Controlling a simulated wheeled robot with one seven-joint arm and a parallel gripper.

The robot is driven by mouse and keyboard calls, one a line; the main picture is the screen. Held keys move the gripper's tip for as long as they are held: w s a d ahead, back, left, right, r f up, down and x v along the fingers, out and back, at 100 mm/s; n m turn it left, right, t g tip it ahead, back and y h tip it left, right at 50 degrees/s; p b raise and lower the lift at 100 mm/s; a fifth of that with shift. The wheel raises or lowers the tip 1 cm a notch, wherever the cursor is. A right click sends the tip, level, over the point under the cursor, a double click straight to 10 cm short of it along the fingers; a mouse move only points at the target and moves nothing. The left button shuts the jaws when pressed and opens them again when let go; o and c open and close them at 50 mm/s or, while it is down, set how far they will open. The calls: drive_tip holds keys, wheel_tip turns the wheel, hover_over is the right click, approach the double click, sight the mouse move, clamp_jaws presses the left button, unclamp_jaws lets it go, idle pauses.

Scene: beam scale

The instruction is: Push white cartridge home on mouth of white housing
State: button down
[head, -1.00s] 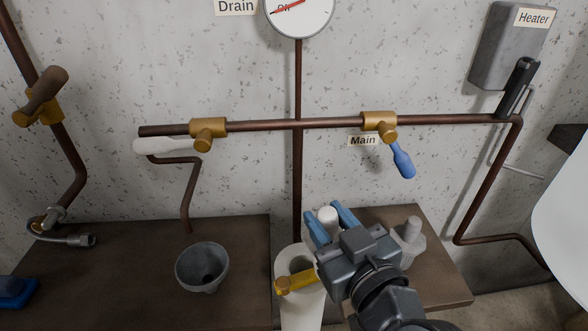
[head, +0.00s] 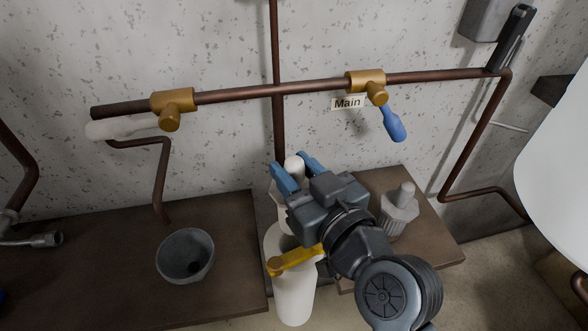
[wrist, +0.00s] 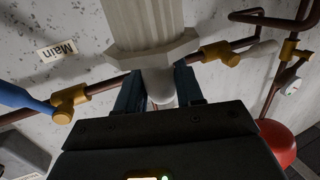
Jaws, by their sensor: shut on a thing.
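My gripper (head: 298,168) is shut on the white cartridge (head: 293,163), its blue fingers on either side of the cartridge's round knob. In the wrist view the cartridge (wrist: 145,25) shows its ribbed body and wide collar, beyond the fingers. The cartridge is apart from the housing and appears higher than the mouth; the exact alignment is hard to tell.
A second, greyer cartridge (head: 399,212) stands on the right bench (head: 428,225). A grey bowl (head: 186,256) sits on the left bench (head: 110,270). A copper pipe (head: 235,95) with brass valves, a white handle (head: 120,129) and a blue handle (head: 394,124) runs behind.

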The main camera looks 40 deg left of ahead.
drive_tip(key=shift+f+b, duration=2.4)
drive_tip(key=shift+f, duration=0.3)
drive_tip(key=shift+b, duration=0.6)
wheel_tip(320, 180, down, 10)
drive_tip(key=b, duration=1)
idle(3.2)
